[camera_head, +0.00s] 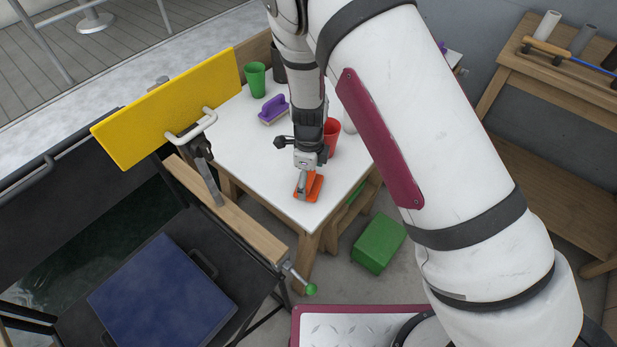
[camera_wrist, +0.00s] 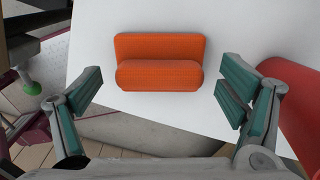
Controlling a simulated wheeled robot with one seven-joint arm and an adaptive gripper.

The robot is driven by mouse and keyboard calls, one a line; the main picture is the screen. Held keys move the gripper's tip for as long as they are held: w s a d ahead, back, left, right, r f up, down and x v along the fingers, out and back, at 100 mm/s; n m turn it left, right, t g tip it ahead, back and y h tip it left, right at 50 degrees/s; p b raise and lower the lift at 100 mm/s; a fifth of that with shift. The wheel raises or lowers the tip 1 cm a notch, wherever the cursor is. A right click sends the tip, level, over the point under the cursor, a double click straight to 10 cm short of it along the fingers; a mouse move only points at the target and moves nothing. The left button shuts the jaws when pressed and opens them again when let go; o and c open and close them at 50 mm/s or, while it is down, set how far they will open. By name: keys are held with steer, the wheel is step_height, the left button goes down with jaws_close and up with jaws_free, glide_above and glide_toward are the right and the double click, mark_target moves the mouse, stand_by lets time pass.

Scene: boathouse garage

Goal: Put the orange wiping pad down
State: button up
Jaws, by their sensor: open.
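The orange wiping pad (camera_head: 314,186) lies on the white table (camera_head: 240,137) near its front corner, partly hidden by my gripper in the head view. In the wrist view the orange wiping pad (camera_wrist: 160,62) rests flat on the white surface, its raised grip towards me. My gripper (camera_head: 302,187) is just above the pad. Its teal-lined fingers (camera_wrist: 158,92) are wide apart in the wrist view, one on either side of the pad, with a gap on both sides. Nothing is held.
A red cup (camera_head: 332,136) stands close behind my gripper; its side also shows in the wrist view (camera_wrist: 292,95). A purple-handled brush (camera_head: 272,109) and a green cup (camera_head: 256,80) stand farther back. A clamped yellow board (camera_head: 165,110) is at left. A green box (camera_head: 379,243) is on the floor.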

step_height(320, 180, up, 12)
steer(key=shift+f, duration=0.2)
steer(key=shift+c, duration=0.3)
jaws_close()
stand_by(0.4)
steer(key=shift+r, duration=0.1)
stand_by(0.8)
step_height(320, 180, up, 12)
steer(key=p, duration=0.6)
steer(key=shift+p, duration=0.4)
stand_by(0.6)
stand_by(0.3)
